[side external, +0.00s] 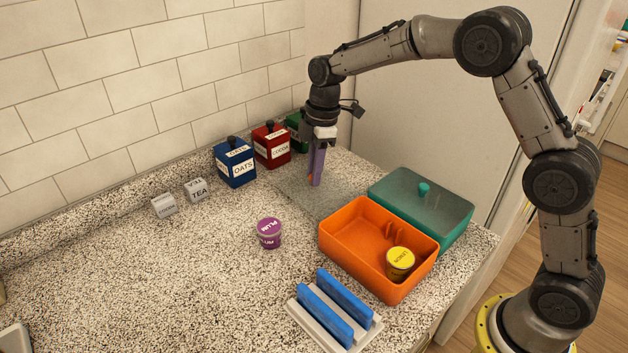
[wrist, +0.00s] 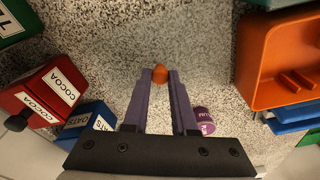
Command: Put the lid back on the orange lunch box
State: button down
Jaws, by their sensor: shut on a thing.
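The orange lunch box (side external: 350,232) stands open at the right of the counter, a yellow-topped tub (side external: 400,262) inside it. Part of the box also shows in the wrist view (wrist: 255,85). A clear, greyish lid (side external: 338,202) lies flat at or just above the counter behind the box, to its left. My gripper (side external: 315,182) points down over this lid. In the wrist view its purple fingers (wrist: 160,76) are shut on the lid's orange knob (wrist: 160,73). I cannot tell whether the lid touches the counter.
A teal box with a teal-knobbed lid (side external: 424,188) adjoins the orange box. Red (side external: 271,147) and blue (side external: 234,163) canisters and a green one (side external: 296,130) stand near the wall. A purple tub (side external: 269,233) and blue-slatted rack (side external: 333,310) are nearby. The left counter is mostly clear.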

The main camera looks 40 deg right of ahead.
notch_tip(320, 180, up, 7)
jog(key=shift+f, duration=0.1)
jog(key=shift+s+f, duration=0.15)
jog(key=shift+s, duration=0.2)
jog(key=s+a+r, duration=0.2)
jog(key=s, duration=0.8)
jog(key=s+a+r, duration=0.2)
jog(key=s, duration=0.8)
notch_tip(320, 180, down, 6)
jog(key=shift+s+d, duration=0.15)
jog(key=shift+d, duration=0.05)
jog(key=shift+f, duration=0.2)
dwell(1.2)
jog(key=shift+c, duration=0.8)
grip_release()
